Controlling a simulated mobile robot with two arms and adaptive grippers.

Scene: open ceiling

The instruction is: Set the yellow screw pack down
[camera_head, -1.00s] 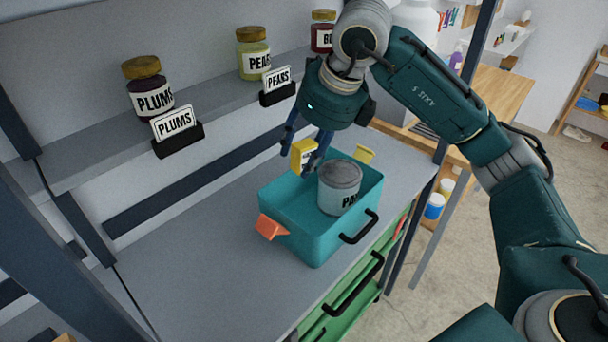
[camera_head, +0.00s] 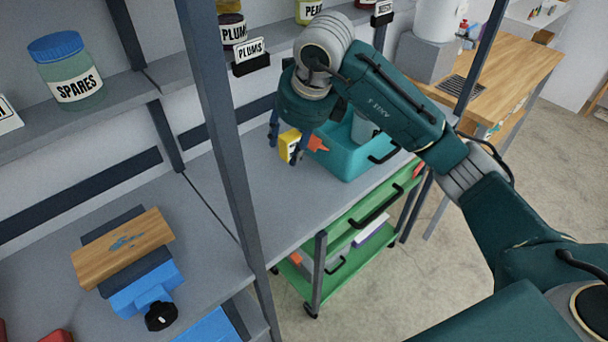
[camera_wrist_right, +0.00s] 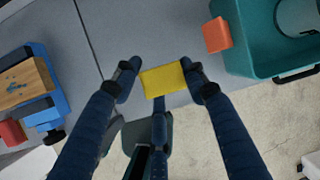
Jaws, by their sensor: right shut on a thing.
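The yellow screw pack (camera_head: 289,145) is held in my right gripper (camera_head: 286,147), above the grey worktop (camera_head: 265,205) and to the left of the teal bin. In the right wrist view the pack (camera_wrist_right: 164,80) sits between the fingers of my right gripper (camera_wrist_right: 164,82), which are shut on it from both sides. Its underside is clear of the worktop as far as I can tell. My left gripper is not in either view.
A dark upright post (camera_head: 222,140) stands left. A blue vise (camera_head: 148,288) holds a wooden board (camera_head: 125,247). A green cart (camera_head: 345,225) is below.

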